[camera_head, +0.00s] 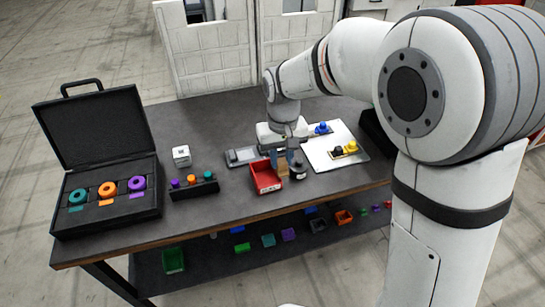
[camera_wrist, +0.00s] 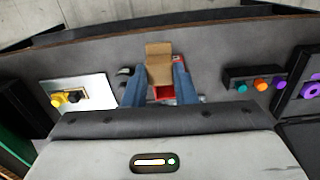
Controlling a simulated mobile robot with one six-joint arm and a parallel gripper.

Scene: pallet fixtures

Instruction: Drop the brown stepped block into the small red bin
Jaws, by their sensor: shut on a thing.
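My gripper (camera_head: 282,160) is shut on the brown stepped block (camera_wrist: 159,62), which sits between the two blue fingers in the wrist view. The block also shows in the head view (camera_head: 283,171), partly hidden by the fingers, at the right side of the small red bin (camera_head: 265,188).
A dark round object (camera_head: 298,171) stands close right of the bin. A white board (camera_head: 320,158) with blue and yellow pieces lies further right. A black rack (camera_head: 194,190) with coloured knobs and an open black case (camera_head: 105,222) are left. Bare table lies in front of the rack.

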